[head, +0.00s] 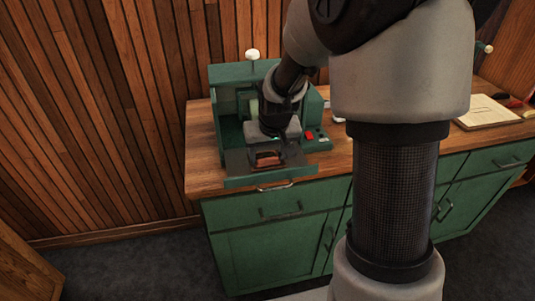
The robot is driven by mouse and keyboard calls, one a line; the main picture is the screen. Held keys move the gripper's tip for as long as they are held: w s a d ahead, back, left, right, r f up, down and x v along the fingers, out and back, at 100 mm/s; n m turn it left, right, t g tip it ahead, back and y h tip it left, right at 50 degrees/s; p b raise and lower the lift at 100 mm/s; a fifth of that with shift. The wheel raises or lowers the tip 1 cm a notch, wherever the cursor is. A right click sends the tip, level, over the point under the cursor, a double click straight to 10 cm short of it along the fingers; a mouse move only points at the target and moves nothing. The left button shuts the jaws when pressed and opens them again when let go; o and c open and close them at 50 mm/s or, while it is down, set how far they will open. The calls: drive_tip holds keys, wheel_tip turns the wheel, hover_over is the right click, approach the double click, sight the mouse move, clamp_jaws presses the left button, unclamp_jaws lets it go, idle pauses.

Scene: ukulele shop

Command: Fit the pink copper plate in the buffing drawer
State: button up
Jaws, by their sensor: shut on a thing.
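The green buffing machine (230,75) stands on the left end of the wooden counter. Its drawer (230,183) is pulled out at the front, with a green front panel and a dark tray behind it. My gripper (267,153) points down over the drawer tray and is shut on the pink copper plate (268,160), a small reddish-copper piece. The plate is at or just above the tray; I cannot tell whether it touches it. My gripper and arm hide part of the machine and the back of the tray.
Red and dark buttons (310,135) sit on the machine's right side. A notepad or board (486,111) lies farther right on the counter (202,150). Green cabinets with handles are below. A wood-panelled wall (90,110) rises at left. My arm blocks the middle of the view.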

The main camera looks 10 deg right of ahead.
drive_tip(key=o, duration=1.5)
drive_tip(key=shift+r, duration=0.1)
drive_tip(key=shift+r+p, duration=2.35)
drive_tip(key=shift+r, duration=1.1)
